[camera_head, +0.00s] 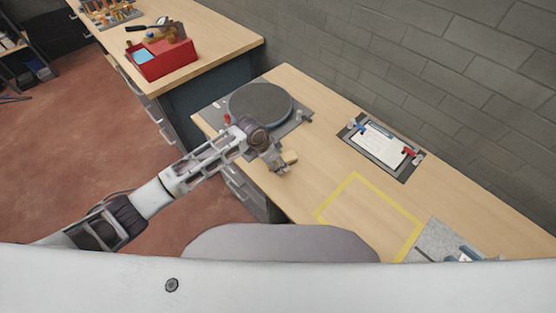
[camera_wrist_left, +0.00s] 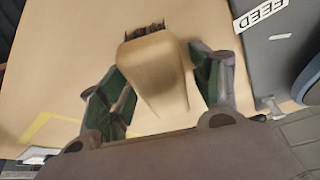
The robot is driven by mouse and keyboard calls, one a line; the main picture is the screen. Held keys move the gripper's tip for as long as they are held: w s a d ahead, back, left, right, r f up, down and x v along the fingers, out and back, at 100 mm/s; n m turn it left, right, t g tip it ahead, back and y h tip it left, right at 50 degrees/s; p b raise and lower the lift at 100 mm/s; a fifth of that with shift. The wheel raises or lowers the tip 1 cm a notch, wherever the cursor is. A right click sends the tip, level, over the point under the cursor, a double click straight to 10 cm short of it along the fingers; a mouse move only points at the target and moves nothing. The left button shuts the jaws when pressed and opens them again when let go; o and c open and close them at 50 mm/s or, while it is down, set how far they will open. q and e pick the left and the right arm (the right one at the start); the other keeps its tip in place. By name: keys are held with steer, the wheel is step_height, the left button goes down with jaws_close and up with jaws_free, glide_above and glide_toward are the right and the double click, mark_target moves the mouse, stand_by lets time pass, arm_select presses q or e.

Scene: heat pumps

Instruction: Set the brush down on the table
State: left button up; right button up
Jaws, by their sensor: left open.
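The brush (camera_wrist_left: 158,70) shows in the left wrist view with a pale wooden handle and dark bristles pointing away from me. In the head view a small tan part of the brush (camera_head: 291,157) shows beside my left gripper (camera_head: 281,169), over or on the wooden table (camera_head: 318,160). In the left wrist view my left gripper (camera_wrist_left: 160,75) is open, with one green-padded finger on each side of the handle. I cannot tell whether the brush touches the table or a finger. My right gripper is not in view.
A round grey disc (camera_head: 260,103) on a dark plate lies behind the gripper. A clipboard-like panel (camera_head: 383,142) with red and blue clips lies to the right. A yellow outlined square (camera_head: 357,176) on the table is empty. A red box (camera_head: 165,62) stands on another bench.

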arm_select(q)
steer(key=shift+r, duration=0.15)
steer(key=v, duration=1.1)
steer(key=shift+w, duration=0.1)
steer(key=shift+a+r, duration=0.15)
steer(key=shift+r, duration=0.35)
steer(key=shift+s, duration=0.2)
stand_by(1.0)
